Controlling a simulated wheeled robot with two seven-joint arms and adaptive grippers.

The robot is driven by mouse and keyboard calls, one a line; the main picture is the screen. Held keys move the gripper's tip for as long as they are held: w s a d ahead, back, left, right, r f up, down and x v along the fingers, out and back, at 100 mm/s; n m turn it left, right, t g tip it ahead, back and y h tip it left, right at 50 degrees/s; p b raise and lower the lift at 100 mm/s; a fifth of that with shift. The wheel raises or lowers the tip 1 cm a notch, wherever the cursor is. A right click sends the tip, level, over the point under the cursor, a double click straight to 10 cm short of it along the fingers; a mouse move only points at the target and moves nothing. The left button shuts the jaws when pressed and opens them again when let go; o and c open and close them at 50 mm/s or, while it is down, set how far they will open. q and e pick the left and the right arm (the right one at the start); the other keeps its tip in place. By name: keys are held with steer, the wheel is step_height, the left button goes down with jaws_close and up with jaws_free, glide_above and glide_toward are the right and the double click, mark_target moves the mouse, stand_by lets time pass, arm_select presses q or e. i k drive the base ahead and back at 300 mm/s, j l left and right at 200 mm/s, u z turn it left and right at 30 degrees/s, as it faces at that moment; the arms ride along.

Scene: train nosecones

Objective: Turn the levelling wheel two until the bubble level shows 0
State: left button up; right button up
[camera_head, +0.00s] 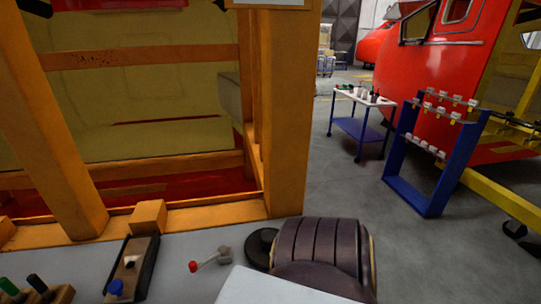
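I cannot make out a levelling wheel or a bubble level for certain. A small grey lever with a red knob (206,262) lies on the grey surface at the bottom. Left of it is a long dark block (131,270) with a blue knob at its near end; I cannot tell what it is. A black round disc (260,248) sits right of the lever, partly hidden by a dark ribbed rounded body (318,248). I cannot identify either. Neither of my grippers can be made out.
An orange frame (286,110) with thick posts stands in front, and an orange block (149,217) sits at its foot. A grey bench top (190,240) carries green and black handles at left. A trolley (362,97), a blue rack (421,160) and red nosecones (423,70) stand beyond open floor.

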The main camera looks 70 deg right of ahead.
mark_target(258, 246)
steer(key=k+z, duration=0.1)
steer(key=z, duration=0.3)
steer(key=k+j+z, duration=0.1)
steer(key=z, duration=0.3)
steer(key=k+z, duration=0.1)
steer(key=z, duration=0.3)
